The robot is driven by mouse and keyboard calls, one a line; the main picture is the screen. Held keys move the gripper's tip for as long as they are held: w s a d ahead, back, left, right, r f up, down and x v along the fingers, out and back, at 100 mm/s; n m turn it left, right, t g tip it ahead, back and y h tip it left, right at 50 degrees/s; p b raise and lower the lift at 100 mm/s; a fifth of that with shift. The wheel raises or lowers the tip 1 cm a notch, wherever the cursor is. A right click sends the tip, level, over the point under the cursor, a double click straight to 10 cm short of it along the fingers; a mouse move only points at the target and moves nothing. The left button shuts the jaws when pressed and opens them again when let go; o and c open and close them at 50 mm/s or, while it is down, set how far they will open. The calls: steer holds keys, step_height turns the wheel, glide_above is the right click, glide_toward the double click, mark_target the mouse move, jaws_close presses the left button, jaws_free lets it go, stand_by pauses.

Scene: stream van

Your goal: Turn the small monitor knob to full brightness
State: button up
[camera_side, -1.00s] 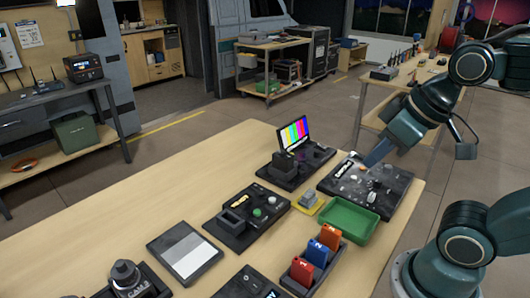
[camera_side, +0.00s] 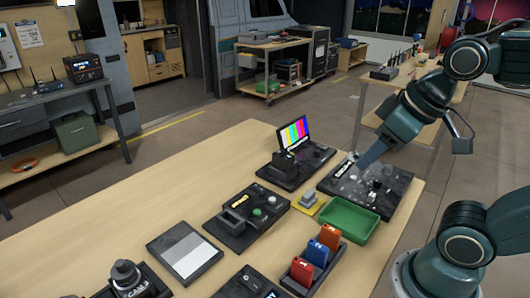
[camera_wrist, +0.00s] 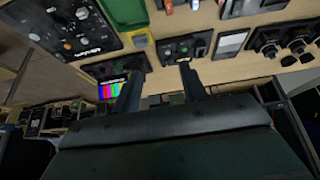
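The small monitor (camera_side: 295,133) shows colour bars and stands at the back of a dark panel (camera_side: 287,178) on the table. A small dark knob (camera_side: 318,146) seems to sit beside the screen, but its setting is too small to read. In the wrist view the monitor (camera_wrist: 113,89) is partly behind my left finger. My gripper (camera_wrist: 160,76) is open, its two fingers wide apart with nothing between them. In the side view my gripper (camera_side: 366,161) is over the knob-covered panel (camera_side: 400,190), right of the monitor and apart from it.
A green tray (camera_side: 348,220) and a small grey block on a yellow plate (camera_side: 308,205) stand in front of the monitor. A panel with a green button (camera_side: 247,215) lies to the left. A rack of coloured blocks (camera_side: 314,258) is nearer. The table's left side is clear.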

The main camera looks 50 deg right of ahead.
steer(key=w+d+r+n+g, duration=0.1)
steer(key=w+d+r+g, duration=0.2)
steer(key=w, duration=0.5)
steer(key=n+g, duration=0.3)
steer(key=n, duration=0.2)
glide_above(317, 151)
step_height(317, 151, down, 11)
step_height(317, 151, down, 14)
steer(key=shift+r, duration=0.15)
jaws_close()
